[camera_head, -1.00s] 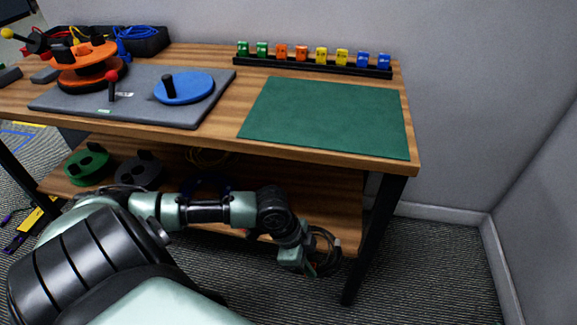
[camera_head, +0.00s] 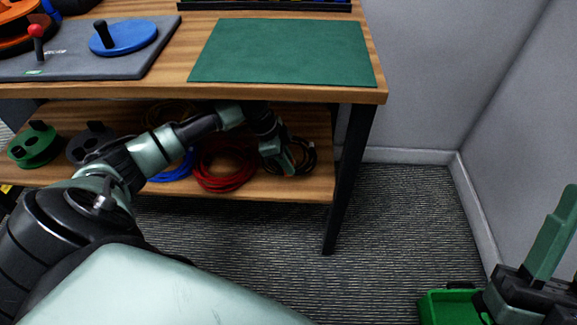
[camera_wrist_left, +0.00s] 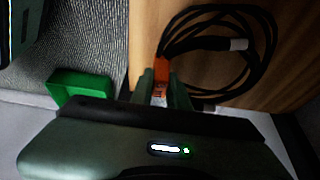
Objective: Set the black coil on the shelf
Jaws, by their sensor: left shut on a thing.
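The black coil (camera_head: 306,154) is at the right end of the wooden lower shelf (camera_head: 285,188). In the left wrist view the coil (camera_wrist_left: 266,55) lies flat over the wood, with an orange tag and a pale connector. I cannot tell whether it fully rests on the shelf. My left gripper (camera_head: 287,163) reaches in at the coil's left side. In the left wrist view the left gripper's fingers (camera_wrist_left: 165,90) are shut on the coil at its orange tag. A dark and green part, seemingly my right gripper (camera_head: 530,270), shows at the lower right; its jaws are unclear.
A red coil (camera_head: 224,165) and a blue coil (camera_head: 177,168) lie left of my gripper on the shelf. A green reel (camera_head: 33,147) is farther left. The tabletop with its green mat (camera_head: 285,52) is above. A table leg (camera_head: 348,180) stands right. A green bin (camera_head: 448,306) is low right.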

